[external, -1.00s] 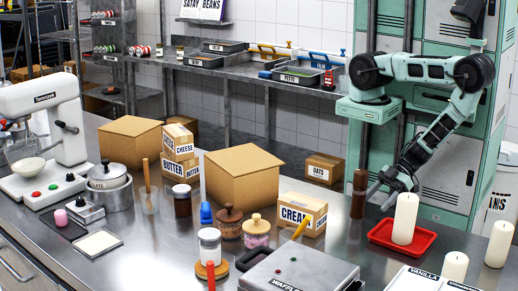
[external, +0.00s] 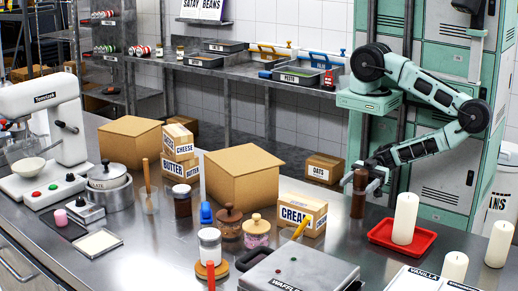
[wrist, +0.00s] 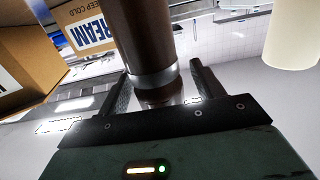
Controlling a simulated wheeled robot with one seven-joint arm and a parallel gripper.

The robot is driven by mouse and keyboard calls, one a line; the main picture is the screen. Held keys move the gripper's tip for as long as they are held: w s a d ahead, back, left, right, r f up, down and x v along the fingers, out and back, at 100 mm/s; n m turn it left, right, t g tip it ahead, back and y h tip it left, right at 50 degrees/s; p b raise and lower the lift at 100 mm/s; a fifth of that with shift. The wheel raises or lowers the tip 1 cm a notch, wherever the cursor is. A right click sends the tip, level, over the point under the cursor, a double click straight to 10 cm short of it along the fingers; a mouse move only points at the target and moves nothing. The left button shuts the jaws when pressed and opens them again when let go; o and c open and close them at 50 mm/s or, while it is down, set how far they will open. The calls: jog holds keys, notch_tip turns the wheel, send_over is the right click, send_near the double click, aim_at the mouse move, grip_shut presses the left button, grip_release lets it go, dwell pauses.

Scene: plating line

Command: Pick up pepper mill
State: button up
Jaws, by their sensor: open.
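The pepper mill (external: 358,193) is a dark brown upright cylinder standing on the metal counter, right of the cream box. In the wrist view the brown pepper mill (wrist: 142,35) rises between my two fingers, with a lighter metallic band low on it. My gripper (external: 362,181) is level with the mill's upper part, its fingers reaching along both sides of it. In the wrist view my gripper (wrist: 158,88) shows dark fingers left and right of the mill, with gaps beside it. My gripper is open and has no grip on the mill.
The cream box (external: 301,214) stands just left of the mill. A red tray (external: 380,237) with a white candle (external: 405,218) is close on the right. A waffle maker (external: 300,272) lies in front. Shelving (external: 250,72) is behind.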

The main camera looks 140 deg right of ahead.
jog(key=shift+w, duration=0.25)
grip_shut()
